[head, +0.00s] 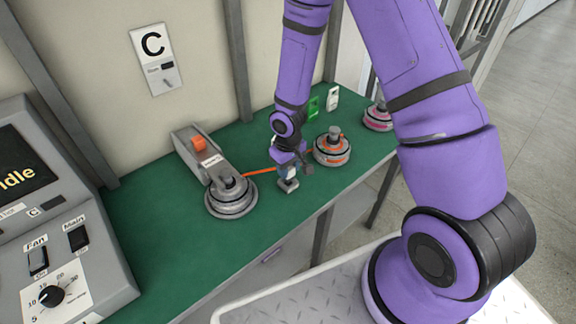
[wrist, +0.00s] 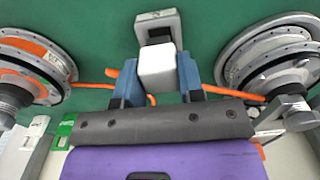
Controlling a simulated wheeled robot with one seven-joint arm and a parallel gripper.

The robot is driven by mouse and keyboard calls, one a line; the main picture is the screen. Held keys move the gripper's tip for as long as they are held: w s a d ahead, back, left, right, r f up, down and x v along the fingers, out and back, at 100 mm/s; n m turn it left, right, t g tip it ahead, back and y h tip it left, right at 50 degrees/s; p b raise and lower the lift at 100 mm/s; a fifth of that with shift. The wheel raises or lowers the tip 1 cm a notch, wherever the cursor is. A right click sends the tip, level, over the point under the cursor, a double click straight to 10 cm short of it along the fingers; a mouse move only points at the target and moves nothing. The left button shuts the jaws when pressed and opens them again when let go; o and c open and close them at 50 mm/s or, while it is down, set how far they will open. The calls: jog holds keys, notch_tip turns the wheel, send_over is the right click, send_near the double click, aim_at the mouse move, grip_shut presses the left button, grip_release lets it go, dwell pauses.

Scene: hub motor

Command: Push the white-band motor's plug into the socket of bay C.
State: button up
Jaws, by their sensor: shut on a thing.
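My gripper (head: 289,167) is low over the green bench, between two motors. In the wrist view its blue fingers (wrist: 157,80) are shut on a white block, apparently the plug (wrist: 157,66). A grey square piece with a dark recess (wrist: 153,20) lies just beyond the block; I cannot tell whether they are joined. The grey motor with a pale band (head: 231,196) stands left of my gripper and shows at right in the wrist view (wrist: 268,62). An orange cable (head: 259,171) runs from it toward my gripper.
An orange-band motor (head: 332,149) stands right of my gripper, a pink-band motor (head: 378,117) farther right. A grey housing with an orange lever (head: 198,150) stands behind the pale-band motor. A control console (head: 50,230) fills the left. The bench's front left (head: 160,255) is clear.

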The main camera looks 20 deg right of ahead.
jog(key=shift+f, duration=0.15)
jog(key=shift+f, duration=0.35)
jog(key=shift+f, duration=0.75)
dwell(4.2)
jog(key=o, duration=1.2)
notch_tip(320, 180, up, 11)
jog(key=shift+f, duration=0.1)
